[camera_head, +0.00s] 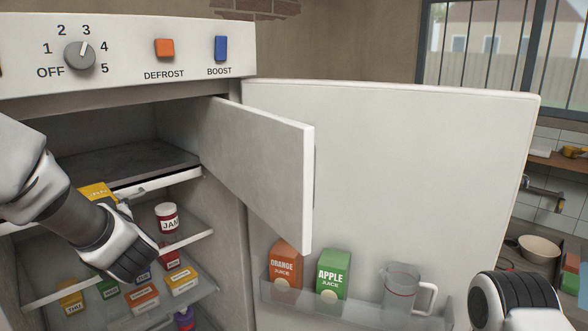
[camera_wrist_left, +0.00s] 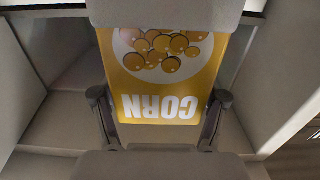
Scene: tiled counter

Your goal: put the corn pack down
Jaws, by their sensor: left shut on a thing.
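My forearm and wrist hide part of the shelves below. The head view does not show clearly whether the pack touches a surface. Part of my right arm shows at the lower right, but its gripper is out of view.
The fridge door (camera_head: 400,160) and inner freezer door (camera_head: 262,160) stand open. A jam jar (camera_head: 168,217) stands on the upper shelf, with several small packs lower down. Orange juice (camera_head: 285,265), apple juice (camera_head: 332,274) and a jug (camera_head: 401,290) stand in the door rack.

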